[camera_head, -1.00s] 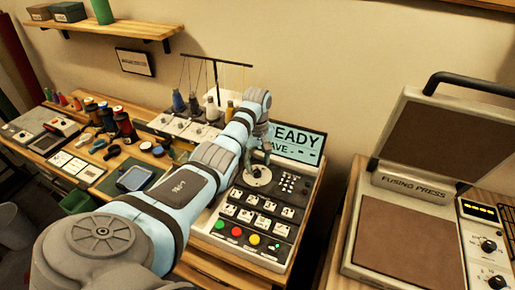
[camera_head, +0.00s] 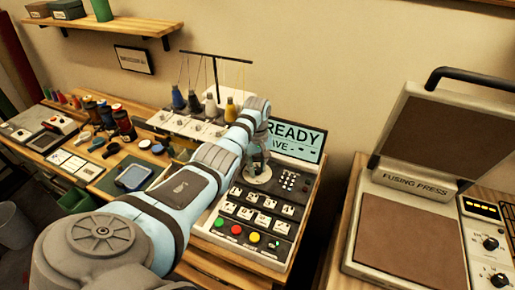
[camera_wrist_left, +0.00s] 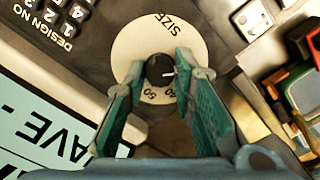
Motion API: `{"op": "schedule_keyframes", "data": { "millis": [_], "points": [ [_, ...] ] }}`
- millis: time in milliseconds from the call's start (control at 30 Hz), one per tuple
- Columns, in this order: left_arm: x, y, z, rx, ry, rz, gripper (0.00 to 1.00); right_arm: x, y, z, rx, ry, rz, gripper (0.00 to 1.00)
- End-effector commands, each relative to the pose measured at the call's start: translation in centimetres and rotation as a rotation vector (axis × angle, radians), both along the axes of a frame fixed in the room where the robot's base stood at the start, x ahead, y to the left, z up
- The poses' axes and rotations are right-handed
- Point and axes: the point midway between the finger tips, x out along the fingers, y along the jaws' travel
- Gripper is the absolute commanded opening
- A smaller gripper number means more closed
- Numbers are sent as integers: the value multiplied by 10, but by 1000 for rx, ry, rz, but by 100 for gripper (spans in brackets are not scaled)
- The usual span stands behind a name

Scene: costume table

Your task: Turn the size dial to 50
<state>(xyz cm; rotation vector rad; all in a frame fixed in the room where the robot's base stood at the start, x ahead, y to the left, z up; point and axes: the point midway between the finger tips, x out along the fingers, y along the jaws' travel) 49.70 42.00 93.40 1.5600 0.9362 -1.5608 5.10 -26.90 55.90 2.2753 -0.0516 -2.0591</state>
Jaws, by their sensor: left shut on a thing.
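The size dial (camera_wrist_left: 147,45) is a pale round plate marked SIZE with a black knob (camera_wrist_left: 158,68) in its middle. My left gripper (camera_wrist_left: 160,72) has its two teal fingers on either side of the knob and is shut on it. A white pointer line on the knob points right in the wrist view. The number 50 shows on the plate below the knob, away from the pointer; other numbers are partly hidden by the right finger. In the head view the dial (camera_head: 257,181) lies under my left gripper (camera_head: 259,168). My right gripper is not in view.
The screen (camera_head: 296,140) behind the dial reads READY. Button rows and coloured buttons (camera_head: 236,230) lie in front on the panel. Thread cones (camera_head: 194,102) stand behind left. The fusing press (camera_head: 410,240) stands to the right, across a gap.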

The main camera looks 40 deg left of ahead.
Motion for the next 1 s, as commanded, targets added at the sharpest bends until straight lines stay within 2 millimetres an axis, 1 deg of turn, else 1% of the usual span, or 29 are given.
{"op": "schedule_keyframes", "data": {
  "millis": [167,367,700,1000],
  "points": [
    [0,0,1,1,0,-46,0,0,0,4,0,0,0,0],
    [0,0,2,0,0,-163,0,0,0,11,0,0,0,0],
    [0,1,2,1,0,-469,0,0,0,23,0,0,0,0],
    [1,1,1,2,-1,-754,0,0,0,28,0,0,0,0]
  ]
}}
